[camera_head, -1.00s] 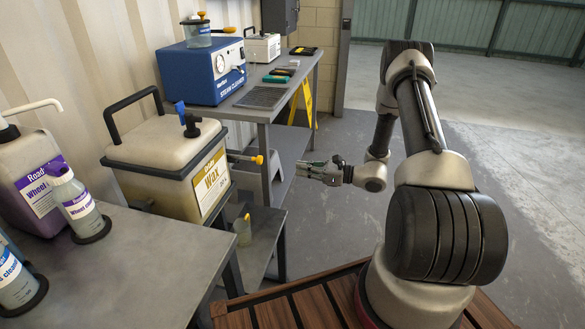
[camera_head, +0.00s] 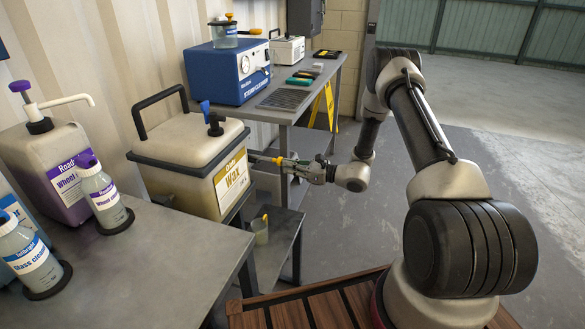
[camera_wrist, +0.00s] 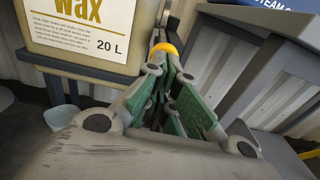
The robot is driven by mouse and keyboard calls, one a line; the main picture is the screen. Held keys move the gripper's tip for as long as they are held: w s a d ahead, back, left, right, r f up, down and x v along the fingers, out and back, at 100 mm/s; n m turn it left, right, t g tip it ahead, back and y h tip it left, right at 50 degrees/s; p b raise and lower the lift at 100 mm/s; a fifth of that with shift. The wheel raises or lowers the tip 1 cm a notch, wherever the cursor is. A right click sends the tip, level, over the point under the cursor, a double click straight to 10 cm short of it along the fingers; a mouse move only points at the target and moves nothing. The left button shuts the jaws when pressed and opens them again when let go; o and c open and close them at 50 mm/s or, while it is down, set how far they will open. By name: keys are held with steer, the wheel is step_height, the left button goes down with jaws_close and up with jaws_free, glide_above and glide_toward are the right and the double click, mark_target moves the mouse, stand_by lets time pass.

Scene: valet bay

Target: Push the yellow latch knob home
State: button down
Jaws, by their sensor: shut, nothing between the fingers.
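The yellow latch knob (camera_head: 278,160) sits at the end of a dark bar that sticks out at the right side of the cream wax container (camera_head: 165,178). In the wrist view the knob (camera_wrist: 165,48) shows just past my fingertips. My gripper (camera_head: 289,163) is shut and empty, with its tips right at the knob's outer end. In the wrist view my fingertips (camera_wrist: 163,66) overlap the knob's near edge. I cannot tell whether they press on it. The bar behind the knob is partly hidden in the wrist view.
A grey bench (camera_head: 150,262) with spray bottles is at the front left. A small cup (camera_head: 260,231) with a yellow piece stands on a low shelf below the knob. A blue steam cleaner (camera_head: 227,72) is on the back bench. Open floor (camera_head: 480,160) lies to the right.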

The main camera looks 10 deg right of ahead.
mark_target(281, 165)
steer(key=shift+x, duration=1.85)
steer(key=shift+r, duration=0.1)
steer(key=shift+d, duration=0.1)
steer(key=v, duration=1.4)
